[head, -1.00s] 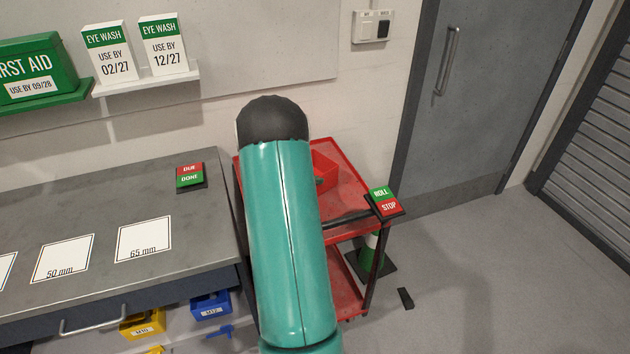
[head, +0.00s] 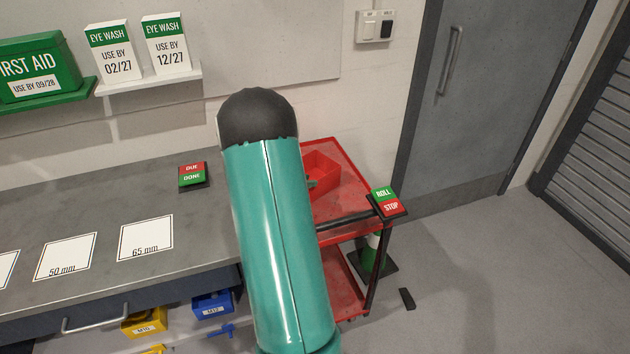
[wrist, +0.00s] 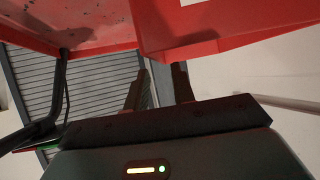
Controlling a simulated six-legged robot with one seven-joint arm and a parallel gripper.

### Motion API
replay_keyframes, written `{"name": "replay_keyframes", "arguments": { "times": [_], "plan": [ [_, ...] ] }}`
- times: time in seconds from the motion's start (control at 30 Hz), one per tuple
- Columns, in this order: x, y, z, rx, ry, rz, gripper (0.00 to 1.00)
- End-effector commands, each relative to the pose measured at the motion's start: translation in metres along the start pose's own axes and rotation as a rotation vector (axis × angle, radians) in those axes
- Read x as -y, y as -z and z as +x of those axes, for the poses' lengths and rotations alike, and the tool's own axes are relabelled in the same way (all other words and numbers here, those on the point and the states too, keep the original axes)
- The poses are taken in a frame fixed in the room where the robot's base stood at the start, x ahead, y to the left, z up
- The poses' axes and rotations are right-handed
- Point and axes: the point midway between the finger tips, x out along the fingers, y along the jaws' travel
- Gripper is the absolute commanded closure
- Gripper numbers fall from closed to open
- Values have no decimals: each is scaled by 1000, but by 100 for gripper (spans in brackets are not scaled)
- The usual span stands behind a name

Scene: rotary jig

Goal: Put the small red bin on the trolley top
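The small red bin (head: 322,168) sits on the red trolley top (head: 345,190) in the head view, its left part hidden behind my arm. In the wrist view the bin (wrist: 215,35), with part of a white label, fills the upper right, and the trolley top (wrist: 70,25) is at upper left. My gripper (wrist: 158,70) has its two fingers apart, with background showing between them. The fingertips are close to the bin's lower edge; I cannot tell if they touch it. My arm hides most of the gripper in the head view.
A red-green ROLL/STOP sign (head: 388,202) is at the trolley's front right corner. The grey bench (head: 90,215) stands left of the trolley, with a DUE/DONE sign (head: 192,176). A green-white cone (head: 373,252) stands behind the trolley leg. Floor to the right is mostly clear.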

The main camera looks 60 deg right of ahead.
Motion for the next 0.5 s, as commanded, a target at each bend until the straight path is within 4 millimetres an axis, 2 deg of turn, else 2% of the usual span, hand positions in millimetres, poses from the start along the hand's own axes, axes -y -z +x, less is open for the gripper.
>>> {"name": "replay_keyframes", "arguments": {
  "times": [0.03,0.2,0.33,0.5],
  "plan": [
    [1,0,-13,0,4,0,75],
    [1,1,-46,0,3,0,75],
    [0,0,-61,-1,1,0,75],
    [0,0,-67,0,-1,1,75]
  ]
}}
